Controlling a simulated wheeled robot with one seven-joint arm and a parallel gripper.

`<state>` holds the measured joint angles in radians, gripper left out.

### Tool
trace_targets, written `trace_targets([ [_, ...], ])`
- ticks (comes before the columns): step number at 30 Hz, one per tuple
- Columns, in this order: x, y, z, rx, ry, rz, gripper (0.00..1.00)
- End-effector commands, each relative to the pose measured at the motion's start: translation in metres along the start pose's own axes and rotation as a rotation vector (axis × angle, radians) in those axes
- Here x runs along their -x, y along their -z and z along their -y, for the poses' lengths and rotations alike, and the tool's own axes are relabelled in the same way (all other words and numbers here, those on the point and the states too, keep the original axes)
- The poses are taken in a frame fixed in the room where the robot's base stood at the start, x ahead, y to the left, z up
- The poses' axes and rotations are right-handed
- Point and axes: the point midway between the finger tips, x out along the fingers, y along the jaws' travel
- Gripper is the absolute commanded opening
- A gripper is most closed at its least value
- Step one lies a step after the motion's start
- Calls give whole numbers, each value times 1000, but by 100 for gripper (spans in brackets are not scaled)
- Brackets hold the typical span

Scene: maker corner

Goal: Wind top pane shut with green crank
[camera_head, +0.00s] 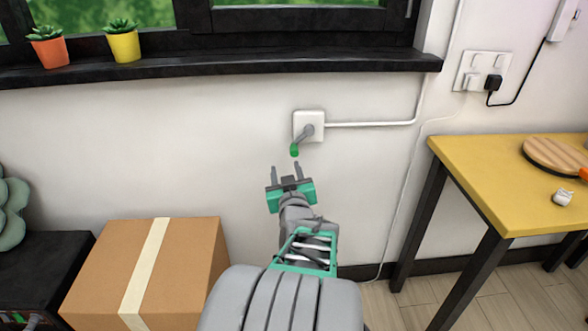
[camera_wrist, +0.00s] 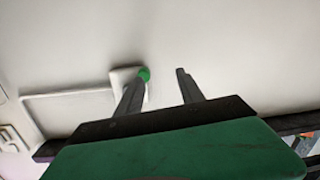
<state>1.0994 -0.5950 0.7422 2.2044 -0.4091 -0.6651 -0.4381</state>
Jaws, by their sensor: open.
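The crank (camera_head: 307,131) is a grey arm with a green knob (camera_head: 294,150), on a square white wall box (camera_head: 311,119) below the window sill. The knob hangs down and to the left. My gripper (camera_head: 286,171) is open and empty, just below the knob and apart from it in the head view. In the wrist view, my gripper (camera_wrist: 156,84) has its fingers spread, and the green knob (camera_wrist: 144,74) shows beside the left fingertip. That finger partly hides the white box (camera_wrist: 122,75). Only the lower part of the window (camera_head: 290,22) is in view; the top pane is not visible.
A dark sill (camera_head: 220,76) with two potted succulents runs above. A white conduit (camera_head: 370,124) goes right from the box. A cardboard box (camera_head: 190,260) stands at lower left. A yellow table (camera_head: 480,177) stands at right. The wall around the crank is clear.

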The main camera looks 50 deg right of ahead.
Motion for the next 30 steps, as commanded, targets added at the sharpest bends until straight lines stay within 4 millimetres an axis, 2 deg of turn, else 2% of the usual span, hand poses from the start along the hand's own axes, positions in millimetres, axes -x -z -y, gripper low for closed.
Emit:
trace_targets([
  [1,1,-3,-17,0,-44,-30,45],
  [3,0,0,-29,2,-72,-55,45],
  [5,-6,2,-31,3,-77,-62,45],
  [12,-52,4,-33,2,-73,-59,45],
  [16,-69,6,-34,2,-74,-59,45],
  [25,-75,8,-35,1,-75,-59,45],
  [30,-75,7,-35,1,-75,-59,32],
])
